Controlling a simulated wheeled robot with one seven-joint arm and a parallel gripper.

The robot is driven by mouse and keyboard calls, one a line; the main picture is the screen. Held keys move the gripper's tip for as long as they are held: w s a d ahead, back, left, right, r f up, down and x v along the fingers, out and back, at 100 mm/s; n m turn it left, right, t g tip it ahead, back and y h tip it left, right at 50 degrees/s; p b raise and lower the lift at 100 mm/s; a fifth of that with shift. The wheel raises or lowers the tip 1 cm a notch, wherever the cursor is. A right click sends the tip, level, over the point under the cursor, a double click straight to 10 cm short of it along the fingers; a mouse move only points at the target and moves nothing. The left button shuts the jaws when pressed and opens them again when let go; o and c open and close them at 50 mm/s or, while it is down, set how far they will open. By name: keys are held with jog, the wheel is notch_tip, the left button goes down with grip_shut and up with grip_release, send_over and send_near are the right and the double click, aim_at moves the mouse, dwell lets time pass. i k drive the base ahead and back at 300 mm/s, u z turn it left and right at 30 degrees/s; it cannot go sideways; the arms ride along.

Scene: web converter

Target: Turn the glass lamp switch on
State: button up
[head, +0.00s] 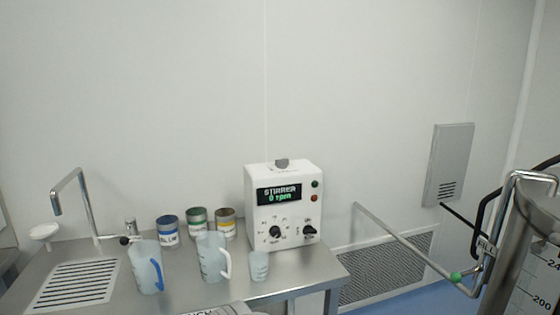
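No lamp and no switch labelled for a glass lamp can be made out. A white control box (284,204) stands on the steel bench, its display reading "STIRRER 0 rpm". It has two black knobs, a left knob (275,231) and a right knob (309,230); their small labels are too blurred to read. A green button (314,184) and an orange-red button (314,197) sit beside the display. My gripper is not in view.
The steel bench (205,291) holds a sink tap (83,200), several paint cans, two jugs (146,268) (213,257) and a small beaker (259,266). A steel tank (528,262) with level marks and a pipe (405,242) stand at right. A grey wall panel (449,160) hangs behind.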

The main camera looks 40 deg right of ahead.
aim_at(282, 163)
jog(key=z, duration=0.05)
jog(key=k, duration=1.2)
jog(key=z, duration=0.75)
jog(key=i, duration=0.7)
jog(key=z, duration=0.8)
jog(key=i, duration=1)
jog(key=u, duration=0.7)
jog(key=i, duration=0.75)
jog(key=u, duration=0.65)
